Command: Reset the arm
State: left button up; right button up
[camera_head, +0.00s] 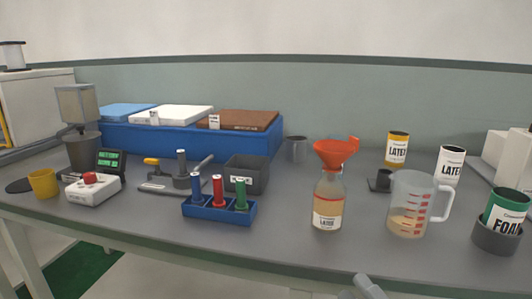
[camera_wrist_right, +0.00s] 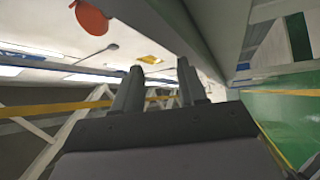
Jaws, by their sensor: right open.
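My right gripper (camera_head: 370,287) shows only as a small grey part at the bottom edge of the head view, in front of and below the table's front edge. In the right wrist view my right gripper (camera_wrist_right: 160,78) has its two dark fingers apart, with nothing between them. A dark edge runs past the right finger in that view, and I cannot tell how close it is. An orange round thing (camera_wrist_right: 91,17) shows at the upper left there. My left gripper is in neither view.
The grey table (camera_head: 285,250) holds an orange-funnelled bottle (camera_head: 328,205), a measuring jug (camera_head: 408,210), a blue rack (camera_head: 218,213) of coloured tubes and a green can (camera_head: 507,212). A blue bin (camera_head: 190,143) with mattress-like blocks stands behind. The table's front strip is clear.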

jog(key=s+d+f+m+g+h, duration=0.1)
jog(key=s+f+m+g+h, duration=0.2)
jog(key=s+f+m, duration=0.4)
jog(key=s+d+f+m+g+h, duration=0.1)
jog(key=s+f+m+g+h, duration=0.2)
jog(key=f+m, duration=0.5)
jog(key=s+d+f+m+g+h, duration=0.15)
jog(key=s+f+m, duration=0.3)
jog(key=f, duration=0.55)
notch_tip(320, 180, up, 12)
jog(key=d+h+p, duration=0.1)
jog(key=p, duration=1.3)
jog(key=shift+s+p, duration=0.15)
jog(key=shift+p, duration=0.2)
jog(key=shift+d+n+g, duration=0.1)
jog(key=shift+n+g, duration=0.15)
